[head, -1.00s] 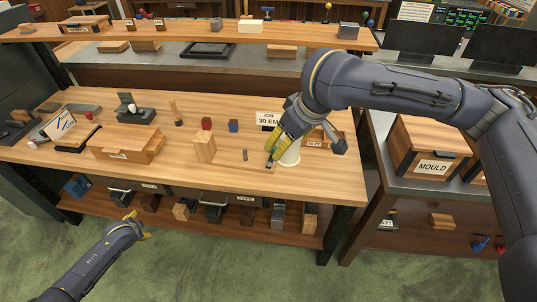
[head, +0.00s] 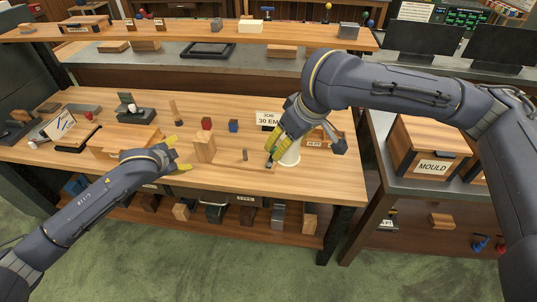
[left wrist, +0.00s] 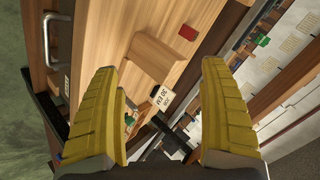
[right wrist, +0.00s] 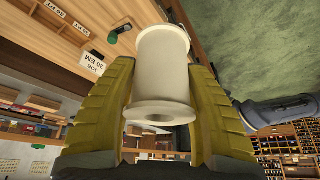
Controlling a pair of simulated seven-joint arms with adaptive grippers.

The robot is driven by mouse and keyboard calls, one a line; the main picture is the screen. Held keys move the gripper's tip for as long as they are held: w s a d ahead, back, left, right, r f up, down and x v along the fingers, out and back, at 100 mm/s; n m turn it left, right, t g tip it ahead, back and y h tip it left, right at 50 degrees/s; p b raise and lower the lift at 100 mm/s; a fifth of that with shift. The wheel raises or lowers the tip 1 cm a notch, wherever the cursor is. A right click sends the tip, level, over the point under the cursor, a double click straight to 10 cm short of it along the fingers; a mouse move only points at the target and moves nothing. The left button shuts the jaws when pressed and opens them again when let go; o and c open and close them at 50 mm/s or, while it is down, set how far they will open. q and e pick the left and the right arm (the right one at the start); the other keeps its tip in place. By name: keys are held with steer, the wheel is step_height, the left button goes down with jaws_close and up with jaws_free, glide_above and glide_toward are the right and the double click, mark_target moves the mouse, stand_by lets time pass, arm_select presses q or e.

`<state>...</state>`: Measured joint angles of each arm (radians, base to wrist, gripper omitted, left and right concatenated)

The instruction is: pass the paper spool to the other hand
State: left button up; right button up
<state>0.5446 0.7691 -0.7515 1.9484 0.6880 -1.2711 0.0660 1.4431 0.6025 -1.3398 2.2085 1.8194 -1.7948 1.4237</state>
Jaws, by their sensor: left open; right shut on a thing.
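The paper spool (right wrist: 162,68) is off-white with flanged ends. In the right wrist view it sits between the yellow fingers of my right gripper (right wrist: 160,105), which is shut on it. In the head view the spool (head: 289,155) shows beside my right gripper (head: 275,150), at the right part of the bench; whether it touches the bench top is hard to tell. My left gripper (head: 177,157) is open and empty over the bench's front edge, well to the left of the spool. Its spread fingers also show in the left wrist view (left wrist: 165,110).
A wooden block (head: 204,147) stands on the bench between the grippers, with a small grey piece (head: 245,155) near it. A wooden box (head: 110,139) is partly behind my left arm.

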mark_target(292, 149)
arm_select(q)
steer(key=s+d+r+n+g+h, duration=0.1)
steer(key=s+d+r+h, duration=0.3)
steer(key=s+d+r, duration=0.45)
steer(key=s+d+r+n+h, duration=0.1)
steer(key=s+d+r+h, duration=0.3)
steer(key=d, duration=0.7)
steer(key=s+d+r+n+g+h, duration=0.1)
steer(key=s+d+r+h, duration=0.2)
steer(key=s+d+r, duration=0.55)
steer(key=shift+f+x, duration=0.25)
steer(key=shift+x, duration=1.45)
steer(key=shift+f+x, duration=0.3)
steer(key=shift+x, duration=1.45)
steer(key=shift+f+x, duration=0.25)
steer(key=shift+x, duration=1.45)
steer(key=shift+s+a, duration=0.15)
steer(key=shift+a, duration=0.05)
steer(key=shift+s+d, duration=0.1)
steer(key=c, duration=1.3)
steer(key=shift+c, duration=1.3)
arm_select(e)
steer(key=o, duration=0.9)
steer(key=shift+o, duration=1.4)
steer(key=shift+a, duration=0.1)
